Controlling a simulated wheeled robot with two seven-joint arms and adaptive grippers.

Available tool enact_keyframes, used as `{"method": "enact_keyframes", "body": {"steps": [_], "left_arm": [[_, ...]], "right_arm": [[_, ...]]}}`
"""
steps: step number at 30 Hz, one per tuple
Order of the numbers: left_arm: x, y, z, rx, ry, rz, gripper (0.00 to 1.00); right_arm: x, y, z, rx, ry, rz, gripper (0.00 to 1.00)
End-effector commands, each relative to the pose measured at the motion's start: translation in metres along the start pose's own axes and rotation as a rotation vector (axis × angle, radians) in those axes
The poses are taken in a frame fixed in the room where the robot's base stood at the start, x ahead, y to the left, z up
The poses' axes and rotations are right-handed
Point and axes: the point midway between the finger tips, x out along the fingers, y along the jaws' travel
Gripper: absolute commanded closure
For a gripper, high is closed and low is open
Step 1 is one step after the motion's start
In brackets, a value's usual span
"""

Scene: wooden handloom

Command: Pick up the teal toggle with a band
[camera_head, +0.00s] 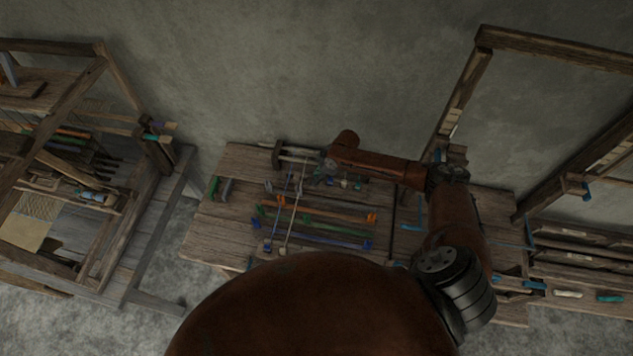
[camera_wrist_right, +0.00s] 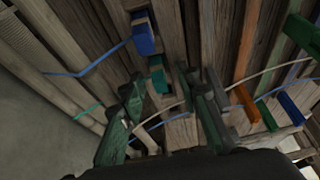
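A small teal toggle (camera_wrist_right: 157,81) shows in the right wrist view, on a wooden block. It lies ahead of my right gripper (camera_wrist_right: 168,92), between the lines of its two fingers and nearer the left one. The fingers stand apart, with no object clearly clamped between them. I cannot tell whether either finger touches the toggle. Blue and pale bands run nearby; which one belongs to the toggle is unclear. In the head view my right arm reaches over the bench, and its gripper (camera_head: 331,166) is small and dark above the small pieces there. My left gripper is not in view.
A blue block (camera_wrist_right: 143,38) sits just beyond the teal toggle. Orange, green and blue bars (camera_head: 316,226) lie across the wooden bench (camera_head: 222,236). A loom frame (camera_head: 70,95) stands at the left and another frame (camera_head: 470,85) at the right. The bench's left end is mostly bare.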

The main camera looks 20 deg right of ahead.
Motion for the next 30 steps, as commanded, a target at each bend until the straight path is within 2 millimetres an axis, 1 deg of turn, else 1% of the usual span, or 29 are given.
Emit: {"method": "enact_keyframes", "body": {"steps": [3, 6, 11, 16, 25, 30], "left_arm": [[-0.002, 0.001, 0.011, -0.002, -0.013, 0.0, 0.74], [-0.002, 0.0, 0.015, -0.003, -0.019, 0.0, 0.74], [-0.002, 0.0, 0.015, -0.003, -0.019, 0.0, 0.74], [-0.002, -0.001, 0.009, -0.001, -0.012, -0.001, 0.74], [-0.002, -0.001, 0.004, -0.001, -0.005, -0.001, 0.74], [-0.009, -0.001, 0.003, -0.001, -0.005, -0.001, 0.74]], "right_arm": [[-0.001, 0.0, -0.001, 0.0, 0.001, 0.0, 0.7], [-0.001, 0.0, -0.001, 0.0, 0.001, 0.0, 0.76], [-0.001, 0.0, -0.001, 0.0, 0.0, 0.0, 0.87], [-0.001, 0.0, -0.001, 0.0, 0.0, 0.0, 0.99], [-0.002, 0.0, -0.001, 0.0, 0.0, 0.0, 1.0], [-0.009, 0.0, -0.004, 0.0, 0.001, 0.0, 1.0]]}}
